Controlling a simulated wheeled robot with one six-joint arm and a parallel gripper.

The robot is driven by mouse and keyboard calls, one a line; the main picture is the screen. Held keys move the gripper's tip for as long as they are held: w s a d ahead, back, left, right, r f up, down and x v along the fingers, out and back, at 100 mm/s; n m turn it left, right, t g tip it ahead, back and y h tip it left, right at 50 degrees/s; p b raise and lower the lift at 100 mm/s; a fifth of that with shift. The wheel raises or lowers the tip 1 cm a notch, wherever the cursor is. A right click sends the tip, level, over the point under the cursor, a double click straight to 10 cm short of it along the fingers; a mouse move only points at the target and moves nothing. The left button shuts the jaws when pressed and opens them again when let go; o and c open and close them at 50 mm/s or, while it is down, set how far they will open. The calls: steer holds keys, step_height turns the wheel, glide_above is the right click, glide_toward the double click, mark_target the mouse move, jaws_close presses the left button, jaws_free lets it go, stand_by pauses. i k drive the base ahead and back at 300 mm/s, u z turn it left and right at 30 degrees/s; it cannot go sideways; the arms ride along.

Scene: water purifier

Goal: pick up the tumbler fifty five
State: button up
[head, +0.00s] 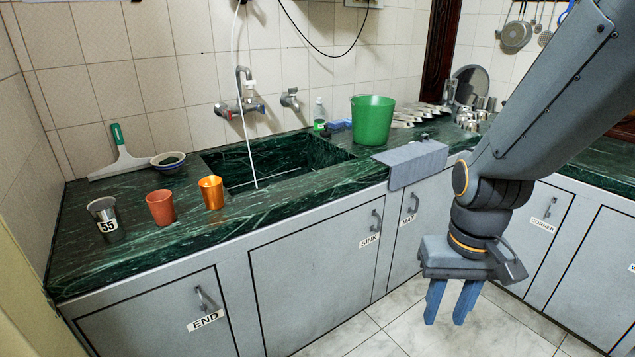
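The tumbler fifty five (105,219) is a steel-grey cup with a white label reading 55. It stands upright on the green marble counter (150,248) at the far left of the head view. My gripper (449,305) hangs at the right, in front of the cabinets and over the floor, with its blue fingers pointing down. The fingers are apart with nothing between them. My gripper is far to the right of the tumbler and away from it.
A red-brown tumbler (162,207) and an orange tumbler (211,193) stand right of it. Behind are a small bowl (168,161) and a squeegee (120,155). The sink (275,160), a green bucket (372,120) and a grey cloth (412,163) lie toward the right. The counter's front-left is clear.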

mark_target(105, 212)
steer(key=u, duration=0.15)
steer(key=i, duration=0.9)
steer(key=u, duration=2.05)
steer(key=k, duration=1.3)
steer(key=u, duration=0.8)
steer(key=i, duration=1.3)
steer(key=z, duration=0.05)
